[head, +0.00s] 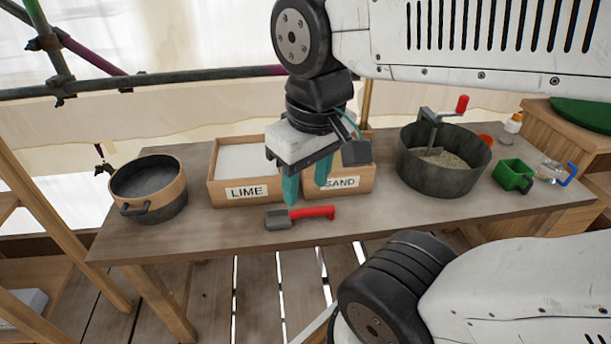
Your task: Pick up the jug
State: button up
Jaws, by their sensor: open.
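A clear jug with a blue handle (557,173) stands at the right end of the wooden table (410,213). It is small in view, and its clear body is hard to make out. My gripper (307,183) has two teal fingers, which are apart with nothing between them. It hangs in front of the lime and sand boxes, left of the jug and well apart from it. The mixing drum and a green square container lie between them in the picture.
A green container (513,175) is close left of the jug. The grey drum (443,180) has a crank with a red grip. A red-handled trowel (300,215) lies below my gripper. The LIME box (244,192), SAND box (340,184) and round pan (150,190) stand further left.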

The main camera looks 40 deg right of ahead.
aim_at(556, 159)
jog(key=z, duration=1.9)
jog(key=k, duration=0.5)
jog(key=z, duration=0.75)
jog(key=i, duration=0.4)
jog(key=z, duration=1.05)
jog(key=i, duration=0.95)
jog(key=u, duration=0.25)
